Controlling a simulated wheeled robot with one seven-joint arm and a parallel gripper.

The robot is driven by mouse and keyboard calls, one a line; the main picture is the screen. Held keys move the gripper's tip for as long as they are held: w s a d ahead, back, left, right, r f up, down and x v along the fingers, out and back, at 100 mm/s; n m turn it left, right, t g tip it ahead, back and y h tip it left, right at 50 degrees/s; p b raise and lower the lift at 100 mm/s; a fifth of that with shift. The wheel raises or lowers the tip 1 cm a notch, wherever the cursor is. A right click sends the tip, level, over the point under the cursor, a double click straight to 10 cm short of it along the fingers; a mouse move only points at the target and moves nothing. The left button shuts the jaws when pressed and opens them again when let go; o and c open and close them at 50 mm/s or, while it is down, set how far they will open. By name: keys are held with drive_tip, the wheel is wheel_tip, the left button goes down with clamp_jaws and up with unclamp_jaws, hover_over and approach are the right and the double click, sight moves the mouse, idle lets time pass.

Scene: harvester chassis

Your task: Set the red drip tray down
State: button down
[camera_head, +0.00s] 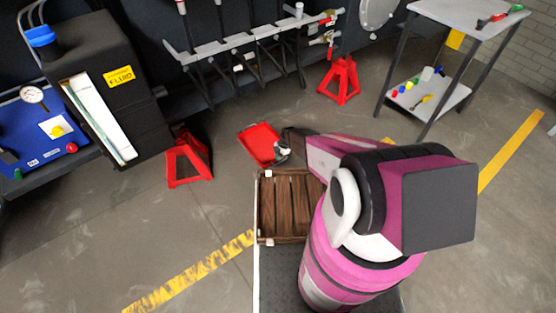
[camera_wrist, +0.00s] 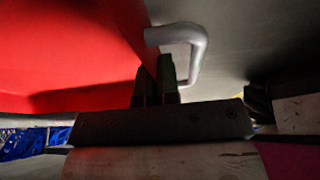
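The red drip tray (camera_head: 260,143) shows in the head view beyond the wooden crate, with its open side facing up. I cannot tell whether it touches the floor. My gripper (camera_head: 284,150) is at its right edge, beside the grey handle, small and partly hidden by my arm. In the wrist view the tray (camera_wrist: 75,50) fills the upper left, and its bent grey handle (camera_wrist: 200,48) stands out to the right. My two dark fingertips (camera_wrist: 155,80) are close together at the near end of the handle, shut on the tray there; the exact contact is hidden.
Red stands (camera_head: 188,160) and (camera_head: 339,82) flank the tray on the floor. A slatted wooden crate (camera_head: 263,222) lies nearer. A dark fluid cabinet (camera_head: 135,95) is at left, a metal cart (camera_head: 471,18) at right, a pipe rack (camera_head: 235,42) behind. Floor around the tray is bare.

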drive_tip(key=shift+f, duration=0.65)
drive_tip(key=c, duration=1.3)
unclamp_jaws()
drive_tip(key=shift+f, duration=0.15)
drive_tip(key=shift+c, duration=0.2)
drive_tip(key=v, duration=1.2)
drive_tip(key=s+d+r+m+h, duration=0.1)
drive_tip(key=s+d+r+m, duration=0.2)
drive_tip(key=s+r+m, duration=0.5)
drive_tip(key=s+d+r+m+t+h, duration=0.1)
drive_tip(key=s+d+r+m, duration=0.3)
drive_tip(key=r, duration=1.6)
drive_tip(key=s+d+r+m+t+h, duration=0.1)
drive_tip(key=s+d+r+m, duration=0.3)
drive_tip(key=s+r+m, duration=0.8)
wheel_tip(320, 180, up, 2)
drive_tip(key=shift+d+r+m+h, duration=0.15)
drive_tip(key=shift+d+m+h, duration=0.15)
drive_tip(key=shift+m, duration=0.1)
